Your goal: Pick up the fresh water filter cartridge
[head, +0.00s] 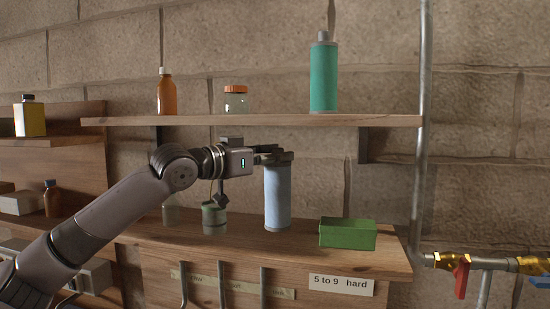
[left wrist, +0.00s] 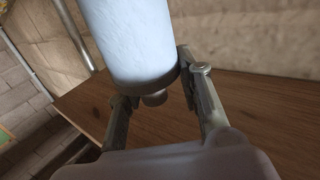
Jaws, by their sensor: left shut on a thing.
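The water filter cartridge is a pale blue-white cylinder (head: 278,198) on the lower wooden shelf in the head view. It looks upright, and its bottom end is at or very near the shelf top. My left gripper (head: 273,155) comes in from the left and is shut on the cartridge's top end. In the left wrist view the cartridge (left wrist: 130,40) shows its grey end cap and small knob between the fingers of my left gripper (left wrist: 155,95). My right gripper is not in view.
The upper shelf (head: 290,120) above holds a green bottle (head: 324,75), an orange-lidded jar (head: 236,100) and a brown bottle (head: 166,94). Pipes with a red valve handle (head: 461,277) are at right.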

